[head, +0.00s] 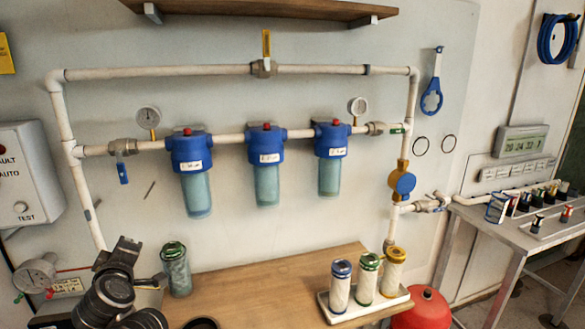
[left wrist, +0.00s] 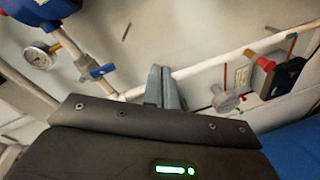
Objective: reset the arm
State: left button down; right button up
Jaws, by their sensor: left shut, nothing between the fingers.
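My left arm comes in at the bottom left of the head view, with its dark wrist beside the left pipe leg. My left gripper (left wrist: 163,82) shows in the left wrist view as two grey fingers pressed together, with nothing between them. The fingers point toward the wall and white piping and appear free of any object. In the head view the wrist is left of a green-topped filter cartridge (head: 175,270) standing at the bench's left end. My right gripper is not in view.
Three blue filter housings (head: 266,150) hang on white piping. A white tray (head: 338,318) holds three cartridges at right. The middle of the wooden bench (head: 255,280) is clear.

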pick_arm(q)
jog(key=s+d+f+m+g+h, duration=0.25)
jog(key=s+f+m, duration=0.2)
jog(key=f, duration=0.25)
jog(key=s+d+f+m+g+h, duration=0.1)
jog(key=s+d+f+m, duration=0.3)
jog(key=f, duration=0.4)
jog(key=s+d+f+m+g+h, duration=0.2)
jog(key=s+d+f+m, duration=0.1)
jog(key=s+f, duration=0.35)
jog(key=s+d+f+m+g, duration=0.2)
jog(key=s+f, duration=0.2)
jog(key=s, duration=0.3)
jog(key=s+d+f+m+g+h, duration=0.1)
jog(key=s+d+f+m+g, duration=0.1)
jog(key=s+f, duration=0.35)
jog(key=s+d+f+m+g, duration=0.2)
jog(key=s, duration=0.6)
notch_tip(320, 180, down, 24)
jog(key=g, duration=0.2)
jog(key=s+a+f, duration=0.1)
jog(key=s+f, duration=0.7)
jog(key=s+a+f, duration=0.2)
jog(key=s+f, duration=0.7)
jog(key=shift+s+a+m+g, duration=0.25)
jog(key=shift+s+m+g, duration=0.05)
jog(key=shift+m+g, duration=0.05)
